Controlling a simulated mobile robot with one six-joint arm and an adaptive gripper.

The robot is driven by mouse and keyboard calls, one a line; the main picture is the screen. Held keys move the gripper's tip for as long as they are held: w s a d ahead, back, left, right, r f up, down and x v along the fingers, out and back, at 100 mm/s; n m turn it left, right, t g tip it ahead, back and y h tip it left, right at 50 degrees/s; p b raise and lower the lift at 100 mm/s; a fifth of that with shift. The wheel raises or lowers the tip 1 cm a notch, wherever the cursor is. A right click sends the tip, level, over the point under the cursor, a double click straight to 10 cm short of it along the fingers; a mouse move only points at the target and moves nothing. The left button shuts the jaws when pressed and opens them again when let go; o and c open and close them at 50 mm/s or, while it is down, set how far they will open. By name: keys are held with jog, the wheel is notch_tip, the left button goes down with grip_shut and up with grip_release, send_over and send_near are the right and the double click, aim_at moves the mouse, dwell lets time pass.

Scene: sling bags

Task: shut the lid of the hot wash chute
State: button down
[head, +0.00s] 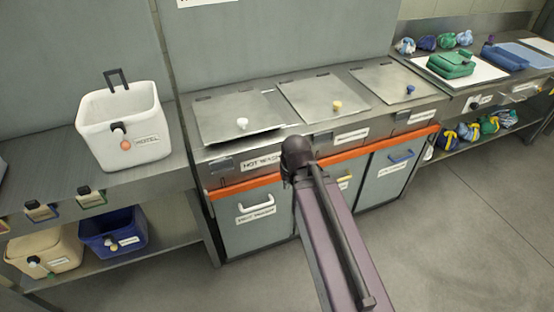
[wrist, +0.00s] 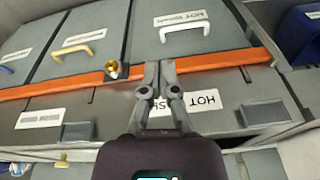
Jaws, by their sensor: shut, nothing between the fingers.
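The hot wash chute is the leftmost of three steel lidded chutes in the head view, with a HOT WASH label (head: 262,162) on its front panel. Its lid (head: 222,112) has a white knob (head: 242,122). The lid lies low, with a dark gap under its front edge, so it looks slightly raised. In the wrist view, my gripper (wrist: 158,70) is shut and empty, in front of the chute's labelled front panel (wrist: 240,100), near the orange rail. In the head view my arm hides the fingers. The lid cannot be made out clearly in the wrist view.
The middle lid (head: 318,97) with a yellow knob and the right lid (head: 388,82) with a blue knob lie flat. A white bin (head: 122,130) stands on the left counter. Green and blue folded items lie on the right counter. Cabinet doors with handles sit below the orange rail (head: 240,188).

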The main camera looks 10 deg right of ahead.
jog(key=s, duration=0.1)
jog(key=s+g, duration=0.1)
jog(key=s+d+g, duration=0.1)
jog(key=s, duration=0.1)
jog(key=shift+f+m+h, duration=0.15)
jog(key=shift+m+h, duration=0.15)
